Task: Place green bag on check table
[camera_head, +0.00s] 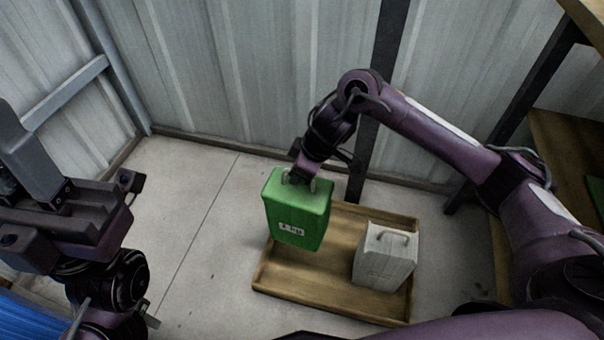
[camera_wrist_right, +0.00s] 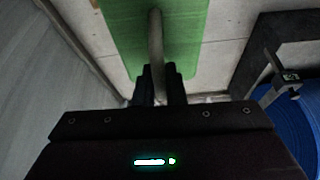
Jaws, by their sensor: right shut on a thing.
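The green bag (camera_head: 297,210) is upright over the left part of a wooden tray, with a small white label on its front. My right gripper (camera_head: 299,181) is shut on the handle at its top. The right wrist view shows the handle (camera_wrist_right: 156,45) between the two fingers (camera_wrist_right: 158,88) and the green bag (camera_wrist_right: 119,40) beyond. Whether the bag's bottom is clear of the tray is hard to tell. My left gripper (camera_head: 75,225) is at the left, away from the bag; its fingers are not clear. Which surface is the check table cannot be told.
Corrugated metal walls (camera_head: 250,80) close off the back. A dark-framed wooden bench (camera_head: 565,150) stands at the right. A blue object (camera_head: 30,318) shows at lower left.

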